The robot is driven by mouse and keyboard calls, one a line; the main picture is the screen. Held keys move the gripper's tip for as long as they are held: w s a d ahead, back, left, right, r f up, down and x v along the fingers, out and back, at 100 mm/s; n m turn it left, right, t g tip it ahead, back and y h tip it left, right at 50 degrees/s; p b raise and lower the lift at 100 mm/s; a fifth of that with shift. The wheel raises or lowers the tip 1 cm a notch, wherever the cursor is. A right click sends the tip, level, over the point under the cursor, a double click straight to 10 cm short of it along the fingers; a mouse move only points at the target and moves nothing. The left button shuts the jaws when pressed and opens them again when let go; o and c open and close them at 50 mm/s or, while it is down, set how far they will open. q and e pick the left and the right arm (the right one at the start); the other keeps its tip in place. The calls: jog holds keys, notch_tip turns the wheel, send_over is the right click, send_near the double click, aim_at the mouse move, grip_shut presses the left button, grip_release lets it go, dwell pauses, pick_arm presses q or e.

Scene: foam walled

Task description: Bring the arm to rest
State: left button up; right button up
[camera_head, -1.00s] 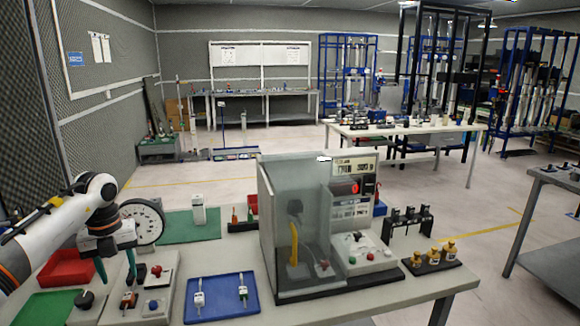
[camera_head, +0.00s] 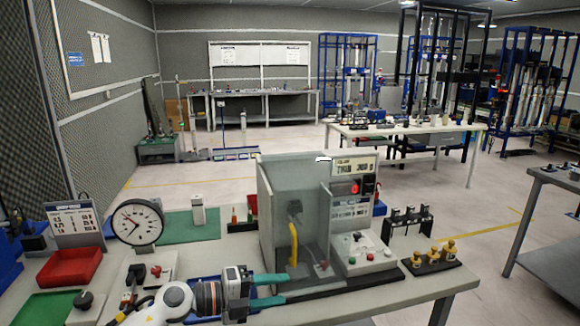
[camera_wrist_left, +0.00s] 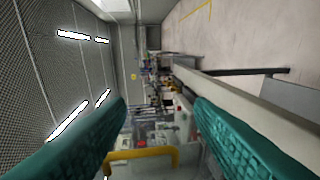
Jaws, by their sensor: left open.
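My left gripper (camera_head: 270,290) is low over the front of the table (camera_head: 390,296), with its teal fingers pointing right. The fingers are apart with nothing between them. They are just in front of the glass-sided test machine (camera_head: 352,228), and I cannot tell whether they touch its base. In the left wrist view both teal fingers (camera_wrist_left: 160,135) frame the machine's yellow handle (camera_wrist_left: 142,158). My arm covers most of the blue tray (camera_head: 205,284). My right gripper is not in view.
A round dial gauge (camera_head: 138,222), a red bin (camera_head: 70,268) and a green mat (camera_head: 45,306) are at the left. Brass-coloured parts on a black stand (camera_head: 432,262) are right of the machine. The table front at right is bare.

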pick_arm(q)
jog(key=s+a+r+n+t+y, duration=0.2)
jog(key=a+n+t+y, duration=0.35)
jog(key=n+t, duration=0.9)
jog(key=s+a+f+n+g+y, duration=0.55)
jog(key=a+f+n+y, duration=0.25)
jog(key=f+n+y, duration=0.3)
jog(key=s+a+f+n+g, duration=0.15)
jog(key=s+f+g, duration=0.25)
jog(key=s, duration=0.5)
jog(key=s+a+f+n+g+h, duration=0.1)
jog(key=s+f+n+g, duration=0.15)
jog(key=s, duration=0.55)
jog(key=s+a+f+n+g, duration=0.1)
jog(key=s+f+g, duration=0.4)
jog(key=s, duration=0.4)
notch_tip(320, 180, down, 25)
jog(key=s+a+f+g, duration=0.2)
jog(key=s+a+f, duration=0.1)
jog(key=s+f, duration=1.3)
jog(key=shift+s+f, duration=0.4)
jog(key=shift+s, duration=0.1)
